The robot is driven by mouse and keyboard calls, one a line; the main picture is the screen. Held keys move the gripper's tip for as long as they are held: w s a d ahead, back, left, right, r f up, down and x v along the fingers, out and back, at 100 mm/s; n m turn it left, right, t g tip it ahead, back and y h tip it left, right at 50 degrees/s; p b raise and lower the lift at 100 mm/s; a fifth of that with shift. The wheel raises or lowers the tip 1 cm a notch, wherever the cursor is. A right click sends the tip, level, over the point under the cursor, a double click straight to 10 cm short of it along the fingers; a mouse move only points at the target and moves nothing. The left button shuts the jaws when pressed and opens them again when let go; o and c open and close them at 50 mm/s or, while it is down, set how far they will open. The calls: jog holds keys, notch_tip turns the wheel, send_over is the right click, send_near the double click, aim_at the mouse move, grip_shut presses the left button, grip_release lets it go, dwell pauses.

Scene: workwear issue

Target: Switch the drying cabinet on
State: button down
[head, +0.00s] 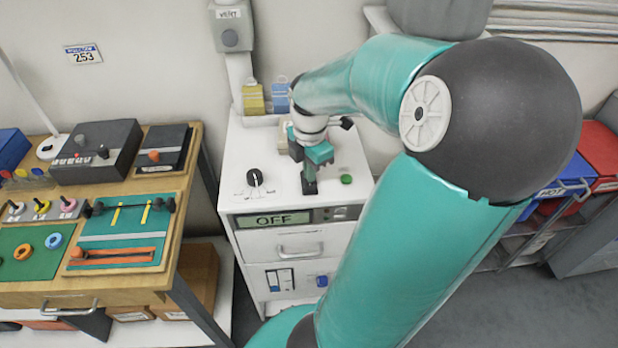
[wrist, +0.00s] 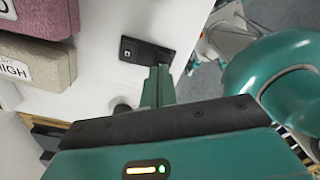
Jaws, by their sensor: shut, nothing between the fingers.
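The drying cabinet (head: 232,205) is a white unit with a flat top, and its front display (head: 283,219) reads OFF. A black rotary knob (head: 254,177) with a pale pointer line stands on the left of the top. A green button (head: 346,179) sits to the right. My gripper (head: 310,190) is shut and empty, pointing down at the top between knob and button. In the wrist view, my fingertips (wrist: 161,72) overlap the end of a black switch plate (wrist: 142,51) with a small white mark. I cannot tell whether they touch it. The head view mostly hides this plate behind my fingers.
Pinkish and tan blocks (wrist: 38,70), one labelled HIGH, stand at the left in the wrist view. A wooden bench (head: 185,215) with trays and tools stands left of the cabinet. A grey VENT box (head: 231,38) hangs behind. Blue and red bins (head: 598,150) are at right.

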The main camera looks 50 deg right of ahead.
jog(key=shift+f, duration=1)
dwell(0.9)
jog(key=shift+r, duration=3.5)
